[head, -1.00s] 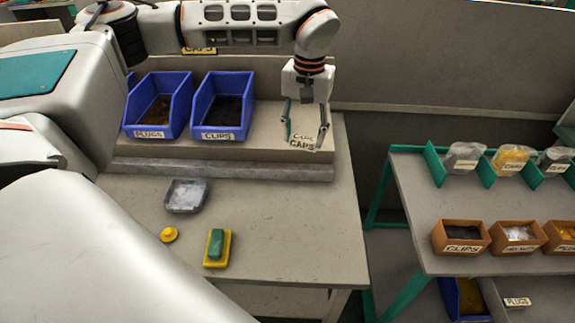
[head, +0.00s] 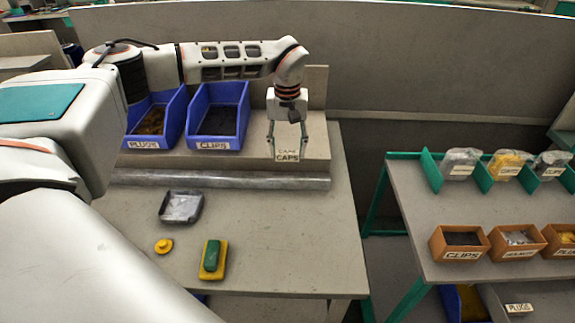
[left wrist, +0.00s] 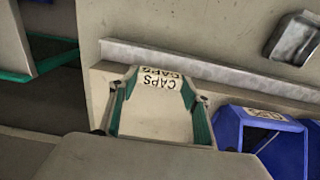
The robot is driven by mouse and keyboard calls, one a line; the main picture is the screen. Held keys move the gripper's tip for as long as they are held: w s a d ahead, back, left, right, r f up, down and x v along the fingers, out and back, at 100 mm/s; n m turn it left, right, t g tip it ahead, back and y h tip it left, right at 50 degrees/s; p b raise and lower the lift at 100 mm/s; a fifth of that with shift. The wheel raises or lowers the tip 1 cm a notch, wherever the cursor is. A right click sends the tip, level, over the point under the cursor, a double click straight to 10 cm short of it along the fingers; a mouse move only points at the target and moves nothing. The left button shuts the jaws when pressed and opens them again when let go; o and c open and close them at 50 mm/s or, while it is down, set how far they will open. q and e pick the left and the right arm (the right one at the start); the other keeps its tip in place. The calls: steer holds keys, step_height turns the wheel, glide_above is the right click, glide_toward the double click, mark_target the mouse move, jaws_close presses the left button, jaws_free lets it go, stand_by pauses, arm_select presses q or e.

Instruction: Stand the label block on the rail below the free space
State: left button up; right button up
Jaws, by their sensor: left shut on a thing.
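The pale label block (head: 287,156) reads CAPS and is between the fingers of my left gripper (head: 288,139), to the right of the blue CLIPS bin. It looks upright and about level. In the left wrist view the block (left wrist: 160,78) shows CAPS on two faces, between the green-lined fingers. The grey rail (head: 225,181) runs along the front of the raised step, lower in the picture than the block. I cannot tell whether the block touches anything below it. The free space (head: 316,140) on the step is right of the CLIPS bin. My right gripper is out of view.
Blue bins marked PLUGS (head: 150,125) and CLIPS (head: 220,110) stand left of the gripper. A grey tray (head: 181,207), a yellow knob (head: 163,246) and a yellow-green block (head: 213,259) are on the table. A separate rack (head: 420,205) stands at right.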

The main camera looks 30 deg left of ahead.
mark_target(287, 160)
arm_select(q)
steer(key=shift+f, duration=3.05)
steer(key=shift+f, duration=0.1)
steer(key=o, duration=1)
step_height(287, 160, up, 12)
steer(key=shift+r, duration=0.1)
steer(key=shift+s, duration=0.1)
